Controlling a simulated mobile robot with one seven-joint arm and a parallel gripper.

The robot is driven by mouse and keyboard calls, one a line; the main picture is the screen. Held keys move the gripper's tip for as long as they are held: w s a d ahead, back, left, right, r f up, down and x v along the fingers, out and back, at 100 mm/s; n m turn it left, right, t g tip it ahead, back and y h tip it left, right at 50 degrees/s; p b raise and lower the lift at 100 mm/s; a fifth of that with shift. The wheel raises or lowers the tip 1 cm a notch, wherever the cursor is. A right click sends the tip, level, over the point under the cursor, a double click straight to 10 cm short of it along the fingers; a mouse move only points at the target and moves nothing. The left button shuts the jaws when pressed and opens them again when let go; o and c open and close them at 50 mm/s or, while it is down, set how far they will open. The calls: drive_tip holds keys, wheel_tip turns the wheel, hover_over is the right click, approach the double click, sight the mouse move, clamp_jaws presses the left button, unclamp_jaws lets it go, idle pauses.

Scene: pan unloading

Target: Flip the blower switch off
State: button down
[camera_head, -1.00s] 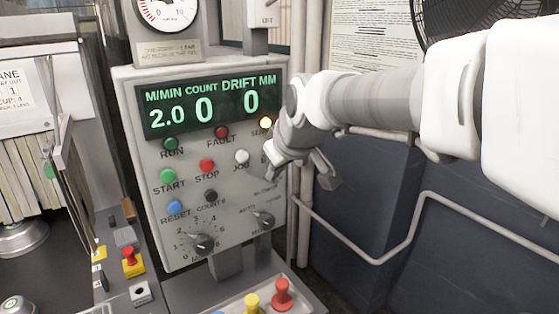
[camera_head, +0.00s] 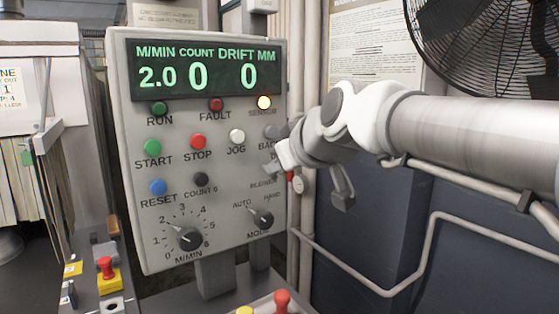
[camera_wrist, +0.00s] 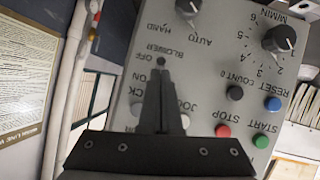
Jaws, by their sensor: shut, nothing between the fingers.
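The grey control panel (camera_head: 220,215) faces me in the head view. In the wrist view, which shows the panel upside down, the blower label (camera_wrist: 172,51) reads BLOWER, with OFF beside it. A small dark tip, apparently the blower switch (camera_wrist: 161,62), shows there just beyond my fingertips. My gripper (camera_wrist: 160,75) is shut and empty, pointing at that spot. In the head view my gripper (camera_head: 270,168) is at the panel's right side, covering the switch and part of its lettering. I cannot tell whether it touches the switch or which way the switch is set.
The mode knob (camera_head: 262,219) lies just below my gripper, and the white jog button (camera_head: 237,136) lies to its left. Pipes (camera_head: 306,120) run beside the panel, and a black fan (camera_head: 490,45) is at upper right.

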drive_tip(key=shift+r, duration=0.1)
drive_tip(key=shift+r+p, duration=0.5)
drive_tip(key=shift+r, duration=0.2)
drive_tip(key=shift+r, duration=0.15)
drive_tip(key=w+a+r+p+v, duration=0.1)
drive_tip(key=r+p+v, duration=0.1)
drive_tip(key=v, duration=1)
drive_tip(key=shift+s+r+p, duration=0.3)
drive_tip(key=shift+r+p, duration=0.05)
drive_tip(key=shift+p, duration=0.4)
